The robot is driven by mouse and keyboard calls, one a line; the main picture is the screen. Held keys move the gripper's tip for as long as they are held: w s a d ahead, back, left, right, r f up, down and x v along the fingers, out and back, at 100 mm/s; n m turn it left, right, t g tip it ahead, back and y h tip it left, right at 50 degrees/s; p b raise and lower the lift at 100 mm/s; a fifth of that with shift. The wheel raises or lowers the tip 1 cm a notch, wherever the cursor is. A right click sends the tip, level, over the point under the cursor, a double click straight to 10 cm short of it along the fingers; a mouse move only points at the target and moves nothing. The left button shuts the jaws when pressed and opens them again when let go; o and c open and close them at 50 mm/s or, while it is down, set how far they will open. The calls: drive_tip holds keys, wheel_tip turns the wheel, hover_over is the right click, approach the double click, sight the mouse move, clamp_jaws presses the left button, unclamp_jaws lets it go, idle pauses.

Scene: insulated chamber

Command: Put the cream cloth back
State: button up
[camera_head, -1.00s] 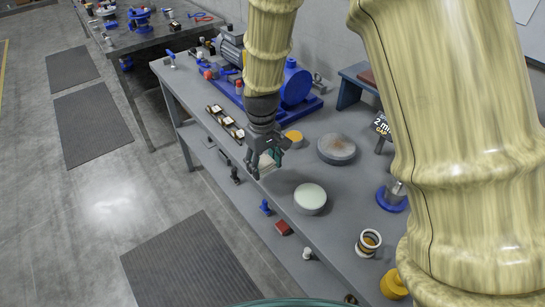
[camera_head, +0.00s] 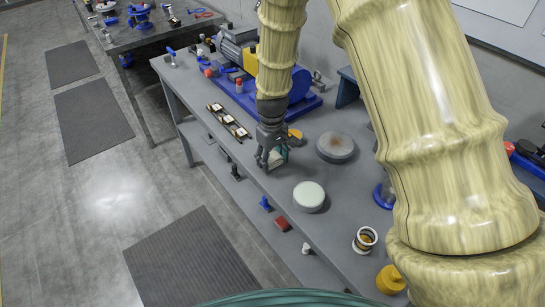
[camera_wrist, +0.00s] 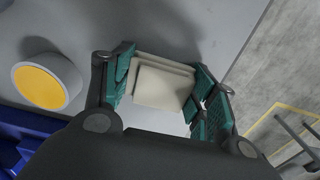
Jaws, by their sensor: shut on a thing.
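My gripper (camera_head: 271,160) is over the grey workbench (camera_head: 333,197), near its front edge, pointing down. In the wrist view its green-padded fingers (camera_wrist: 165,88) are shut on the cream cloth (camera_wrist: 163,84), a folded stack of flat layers. The cloth lies between the two pads. In the head view it is small and mostly hidden by the fingers. Whether it touches the bench top is hard to tell.
A dark holder with several pale squares (camera_head: 229,121) lies left of my gripper. A yellow-topped round piece (camera_head: 294,137) is close behind. A pale-topped disc (camera_head: 309,196) and a grey disc (camera_head: 335,147) stand to the right. A blue-based pump (camera_head: 265,85) is farther back.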

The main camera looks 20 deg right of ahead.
sight(272, 158)
drive_tip(key=shift+f, duration=0.1)
drive_tip(key=o, duration=1.1)
drive_tip(key=shift+c, duration=0.2)
wheel_tip(272, 158, up, 12)
drive_tip(key=b, duration=0.2)
drive_tip(key=shift+s+a, duration=0.1)
